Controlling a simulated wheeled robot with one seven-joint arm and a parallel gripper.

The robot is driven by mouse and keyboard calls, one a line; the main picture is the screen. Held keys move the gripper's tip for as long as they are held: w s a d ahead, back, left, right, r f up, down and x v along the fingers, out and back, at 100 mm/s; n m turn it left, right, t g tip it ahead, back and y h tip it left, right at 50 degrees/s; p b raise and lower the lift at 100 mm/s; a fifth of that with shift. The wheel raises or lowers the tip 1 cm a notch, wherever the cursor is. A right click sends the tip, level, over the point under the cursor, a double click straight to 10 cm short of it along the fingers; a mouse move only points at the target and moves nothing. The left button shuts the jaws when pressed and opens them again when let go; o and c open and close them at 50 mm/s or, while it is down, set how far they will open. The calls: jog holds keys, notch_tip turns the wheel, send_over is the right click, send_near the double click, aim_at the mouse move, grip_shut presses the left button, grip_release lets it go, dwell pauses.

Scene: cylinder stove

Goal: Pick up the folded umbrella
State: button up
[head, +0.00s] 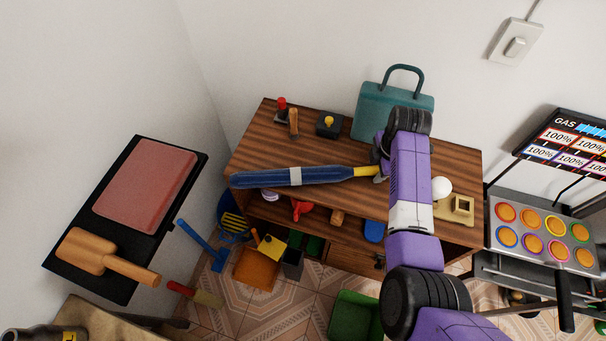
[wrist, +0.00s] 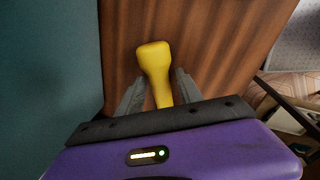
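The folded umbrella (head: 300,177), dark blue with a pale band and a yellow handle, lies along the front of the wooden tabletop, its handle pointing right. My gripper (head: 378,157) is at the handle end, with its fingers partly hidden by my arm. In the wrist view the yellow handle (wrist: 154,62) shows between the two grey fingers of my gripper (wrist: 160,80). The fingers are spread on either side of it, with narrow gaps visible. The blue body is not in the wrist view.
A teal handbag (head: 370,112) stands behind my gripper, close beside it in the wrist view. A white ball (head: 442,186) on a wooden stand is to the right. Small items stand at the back left.

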grip_shut()
jog(key=shift+r, duration=0.1)
